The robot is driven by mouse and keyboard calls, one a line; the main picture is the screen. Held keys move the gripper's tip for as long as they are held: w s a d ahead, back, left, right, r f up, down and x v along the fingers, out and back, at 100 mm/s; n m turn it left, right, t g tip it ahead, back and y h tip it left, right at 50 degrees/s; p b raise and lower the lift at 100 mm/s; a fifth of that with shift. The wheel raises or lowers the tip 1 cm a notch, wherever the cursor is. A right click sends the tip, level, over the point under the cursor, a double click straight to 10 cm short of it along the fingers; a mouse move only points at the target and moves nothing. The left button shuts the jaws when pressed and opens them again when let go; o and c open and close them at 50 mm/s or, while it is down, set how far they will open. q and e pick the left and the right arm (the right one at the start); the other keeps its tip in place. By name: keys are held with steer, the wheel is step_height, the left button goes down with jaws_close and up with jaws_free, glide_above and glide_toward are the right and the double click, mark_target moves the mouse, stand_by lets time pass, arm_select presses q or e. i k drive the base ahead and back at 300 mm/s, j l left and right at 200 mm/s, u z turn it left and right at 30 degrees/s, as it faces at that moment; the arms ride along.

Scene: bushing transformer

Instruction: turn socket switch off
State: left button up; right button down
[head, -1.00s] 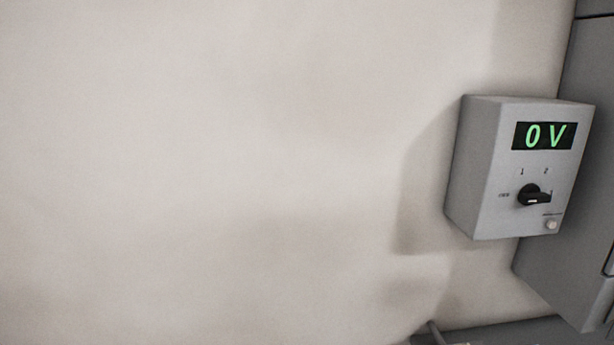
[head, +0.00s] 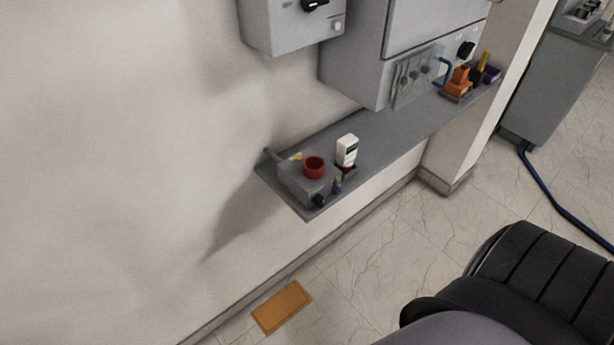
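A grey box with a red round socket (head: 314,167) on top sits at the near left end of a wall shelf. A small dark knob (head: 319,201) shows on its front side; its setting is too small to read. Above, a grey wall box (head: 284,30) with a black rotary knob (head: 314,4) is cut off by the top edge. I cannot tell which of these knobs is the socket switch. Neither of my grippers is in view; only a black and grey part of my own body shows at the lower right.
The grey shelf (head: 385,130) carries a white bottle (head: 347,150) and, farther right, an orange item (head: 458,84). A large grey cabinet (head: 365,60) hangs above it. A tan plate (head: 282,307) lies at the wall's foot. The tiled floor before the shelf is mostly clear.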

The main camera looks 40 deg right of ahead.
mark_target(317, 200)
steer(key=z, duration=1.2)
